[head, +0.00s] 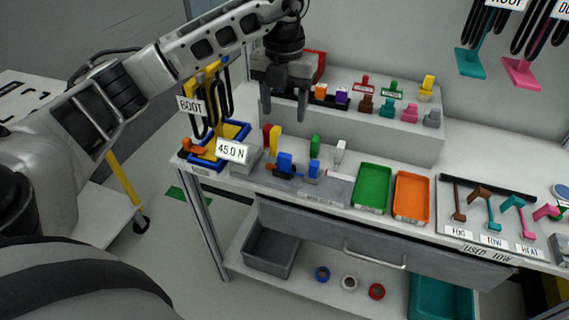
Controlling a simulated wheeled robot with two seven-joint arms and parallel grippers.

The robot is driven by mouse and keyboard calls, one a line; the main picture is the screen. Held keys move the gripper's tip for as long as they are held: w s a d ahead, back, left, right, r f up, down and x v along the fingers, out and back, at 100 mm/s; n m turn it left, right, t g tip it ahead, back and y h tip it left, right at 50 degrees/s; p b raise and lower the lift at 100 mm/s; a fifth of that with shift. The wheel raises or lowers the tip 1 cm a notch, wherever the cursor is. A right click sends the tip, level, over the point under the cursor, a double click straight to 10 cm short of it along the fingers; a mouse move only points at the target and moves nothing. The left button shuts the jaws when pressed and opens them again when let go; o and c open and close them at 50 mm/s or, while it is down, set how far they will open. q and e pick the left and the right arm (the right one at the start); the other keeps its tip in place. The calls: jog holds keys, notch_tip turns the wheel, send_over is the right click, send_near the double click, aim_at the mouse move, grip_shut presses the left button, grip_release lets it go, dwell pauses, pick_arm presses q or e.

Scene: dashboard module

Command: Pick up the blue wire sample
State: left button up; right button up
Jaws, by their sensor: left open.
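My left gripper (284,114) hangs from the upper left with its two fingers pointing down, apart and empty. It is above the back part of the workbench. Two small blue pieces stand below it, nearer the bench's front: a blue block (285,162) and a smaller blue piece (314,168) to its right, by a grey fixture (325,189). I cannot tell for sure which is the blue wire sample. Red (266,136), yellow (275,139), green (315,145) and white (340,152) pieces stand near them. My right gripper is out of view.
A "45.0 N" display (233,151) and a blue-rimmed tray (222,141) are at left. A green tray (373,188) and an orange tray (411,196) are at right. A raised shelf (390,141) with small coloured parts runs behind.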

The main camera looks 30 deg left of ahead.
aim_at(284, 155)
pick_arm(q)
notch_tip(284, 155, down, 8)
jog(key=shift+f+p, duration=0.2)
jog(key=shift+p, duration=0.15)
jog(key=shift+s+d+f+p, duration=0.1)
jog(key=shift+f+p, duration=0.2)
jog(key=shift+f, duration=1.05)
jog(key=shift+d+f+p, duration=0.1)
jog(key=shift+f+p, duration=0.2)
jog(key=shift+f, duration=1)
jog(key=c, duration=1.2)
